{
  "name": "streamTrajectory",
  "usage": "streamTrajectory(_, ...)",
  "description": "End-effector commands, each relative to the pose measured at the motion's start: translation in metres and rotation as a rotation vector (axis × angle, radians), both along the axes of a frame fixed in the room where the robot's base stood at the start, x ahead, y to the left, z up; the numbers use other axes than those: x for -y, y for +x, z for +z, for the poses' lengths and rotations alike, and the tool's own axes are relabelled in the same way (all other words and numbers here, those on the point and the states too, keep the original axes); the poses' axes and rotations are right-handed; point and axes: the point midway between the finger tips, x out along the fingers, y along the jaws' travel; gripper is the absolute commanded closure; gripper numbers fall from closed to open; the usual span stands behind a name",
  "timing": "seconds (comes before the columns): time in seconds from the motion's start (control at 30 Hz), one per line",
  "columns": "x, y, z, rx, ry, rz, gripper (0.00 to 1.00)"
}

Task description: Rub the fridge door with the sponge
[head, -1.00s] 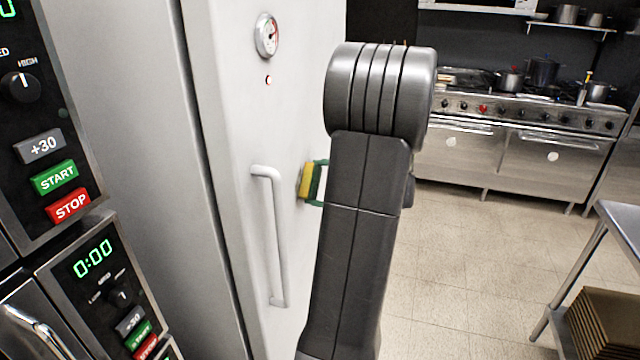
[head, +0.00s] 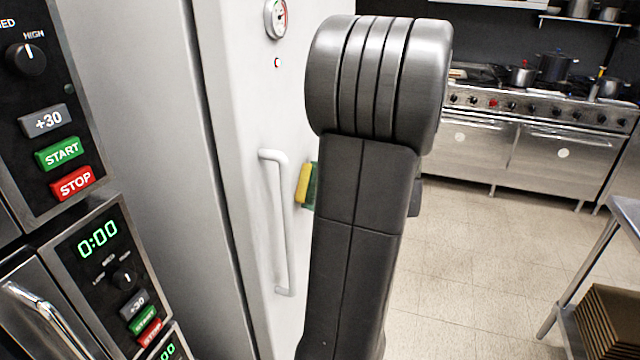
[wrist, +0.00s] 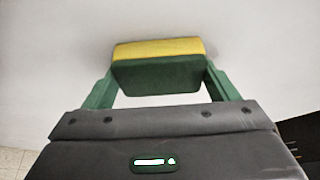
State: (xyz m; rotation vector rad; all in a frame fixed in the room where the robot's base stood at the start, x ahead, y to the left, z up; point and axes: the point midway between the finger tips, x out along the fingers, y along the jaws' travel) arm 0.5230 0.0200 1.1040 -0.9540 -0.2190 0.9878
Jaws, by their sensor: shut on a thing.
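The fridge door (head: 240,120) is the white upright panel left of my arm in the head view, with a long vertical handle (head: 279,225). In the wrist view the door (wrist: 60,60) fills the background, with faint dark smudges near the sponge. The yellow and green sponge (wrist: 160,68) is held between the two green fingers of my gripper (wrist: 158,84). Its yellow face is toward the door and appears to be against it; exact contact is hard to tell. In the head view the sponge (head: 304,185) shows right of the handle, and my arm hides most of the gripper.
Stacked microwaves (head: 95,245) stand close on the left. A stove (head: 530,125) with pots is at the back right. A metal table (head: 615,215) with brown trays (head: 605,315) below stands at right. The tiled floor (head: 470,270) between is clear.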

Motion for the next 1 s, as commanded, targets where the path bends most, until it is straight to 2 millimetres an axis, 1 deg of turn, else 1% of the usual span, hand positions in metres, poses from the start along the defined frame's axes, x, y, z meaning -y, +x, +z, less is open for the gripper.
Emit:
streamTrajectory(0.23, 0.0, 0.0, 0.015, 0.001, 0.001, 0.002, 0.38)
streamTrajectory(0.37, 0.001, 0.001, 0.016, 0.0, 0.001, 0.002, 0.38)
streamTrajectory(0.73, 0.01, 0.031, 0.015, 0.001, 0.0, 0.001, 0.38)
streamTrajectory(1.0, 0.013, 0.041, 0.016, 0.001, 0.001, -0.001, 0.38)
